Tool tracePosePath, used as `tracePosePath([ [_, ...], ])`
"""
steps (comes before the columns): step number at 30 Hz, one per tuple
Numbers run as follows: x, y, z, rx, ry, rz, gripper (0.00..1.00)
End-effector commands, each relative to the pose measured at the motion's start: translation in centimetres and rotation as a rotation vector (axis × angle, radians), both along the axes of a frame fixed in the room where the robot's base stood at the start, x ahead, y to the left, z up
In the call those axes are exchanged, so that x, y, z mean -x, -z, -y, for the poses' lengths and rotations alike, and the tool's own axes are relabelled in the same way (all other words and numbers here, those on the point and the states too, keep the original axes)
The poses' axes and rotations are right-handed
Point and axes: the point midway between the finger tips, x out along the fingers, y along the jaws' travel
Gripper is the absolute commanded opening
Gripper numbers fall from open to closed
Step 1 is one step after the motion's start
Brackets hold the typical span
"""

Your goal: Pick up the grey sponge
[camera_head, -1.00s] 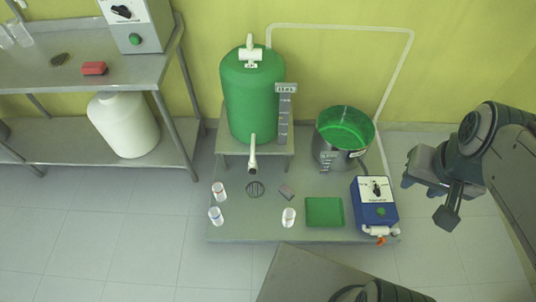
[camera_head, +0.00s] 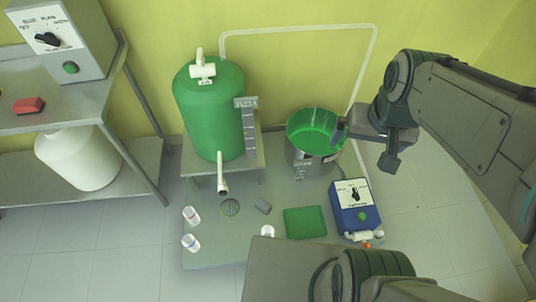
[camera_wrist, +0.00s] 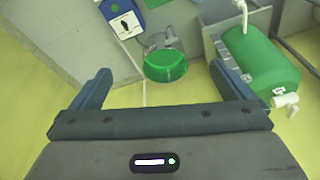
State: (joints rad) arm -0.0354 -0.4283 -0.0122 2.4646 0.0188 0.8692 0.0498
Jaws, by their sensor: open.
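The grey sponge (camera_head: 262,206) is a small dark grey block. It lies flat on the low grey platform (camera_head: 215,255), between a round drain grate and a green square tray. My gripper (camera_head: 341,130) is in the air near the steel pot, to the right of the sponge and well above the platform. In the wrist view its two fingers (camera_wrist: 163,82) are spread wide with nothing between them. I cannot make out the sponge in the wrist view.
The green tank (camera_head: 208,115) on its stand has a spout (camera_head: 221,175) behind the sponge. The pot with green contents (camera_head: 313,132), blue control box (camera_head: 355,207) and green tray (camera_head: 304,222) are to the right. A red block (camera_head: 28,105) lies on the side table.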

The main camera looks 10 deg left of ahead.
Motion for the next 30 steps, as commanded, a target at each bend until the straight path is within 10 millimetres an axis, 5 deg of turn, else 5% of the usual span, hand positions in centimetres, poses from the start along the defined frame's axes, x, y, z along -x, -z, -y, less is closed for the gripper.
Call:
tracePosePath([
  [17,-12.8,16.5,-7.2,-0.142,0.142,-0.123,1.00],
  [30,-19.9,33.9,-14.2,-0.159,0.272,-0.204,1.00],
])
